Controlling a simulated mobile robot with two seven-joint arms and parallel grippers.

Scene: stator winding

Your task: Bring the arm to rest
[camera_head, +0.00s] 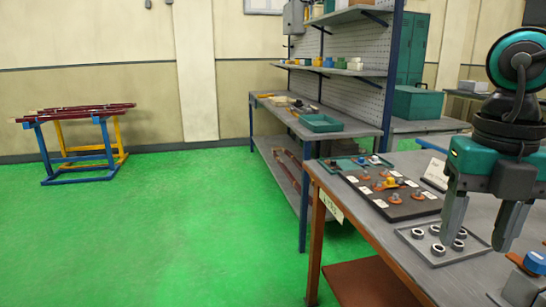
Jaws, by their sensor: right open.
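My right gripper (481,235) hangs at the right of the head view with its fingers pointing down and spread apart. It is open, and nothing shows between the fingers. It is over or beside a grey tray (471,252) holding several dark rings on the near workbench (400,240). I cannot tell its exact height above the bench. One finger hides part of the tray. My left gripper is not in this view.
A dark board (354,187) with copper-coloured parts and white labels lies left of the gripper. A blue-topped part (535,262) stands at the lower right. A shelved bench with a teal tray (321,123) is behind. Green floor (170,240) at left is clear.

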